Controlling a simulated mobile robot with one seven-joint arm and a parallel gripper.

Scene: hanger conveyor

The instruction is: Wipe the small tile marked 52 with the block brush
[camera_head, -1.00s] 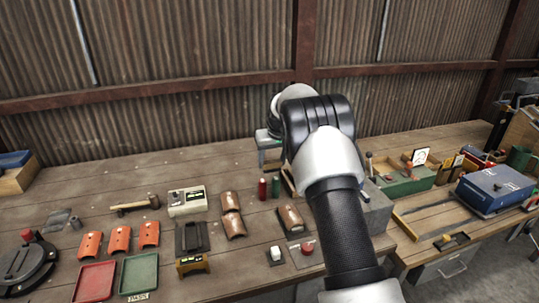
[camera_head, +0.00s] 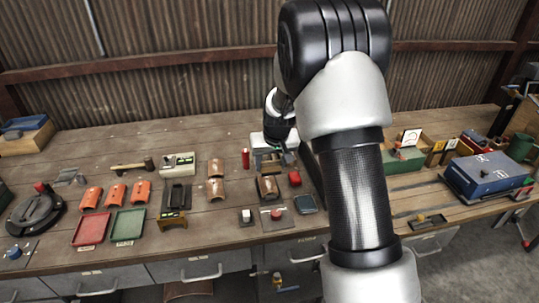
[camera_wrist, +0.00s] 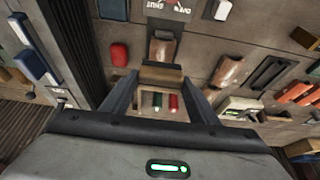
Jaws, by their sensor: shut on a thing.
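My gripper (camera_wrist: 160,98) is shut on a brown block, which looks like the block brush (camera_wrist: 161,75), held crosswise between the fingertips in the wrist view. In the head view my gripper (camera_head: 272,152) is over the middle of the bench, and the brush (camera_head: 266,164) is a small tan shape below it. A curved copper-brown piece (camera_wrist: 163,47) lies just beyond the brush in the wrist view; I cannot tell if they touch. I cannot read 52 on any tile. Small marked cards, one white (camera_head: 411,137) and one orange (camera_head: 438,146), stand at the right.
A red object (camera_head: 295,178) lies right of the curved piece. A red bottle (camera_head: 245,158) stands to the left. Orange curved tiles (camera_head: 115,193), a red tray (camera_head: 92,229) and a green tray (camera_head: 128,224) lie further left. A blue box (camera_head: 492,172) stands at the right.

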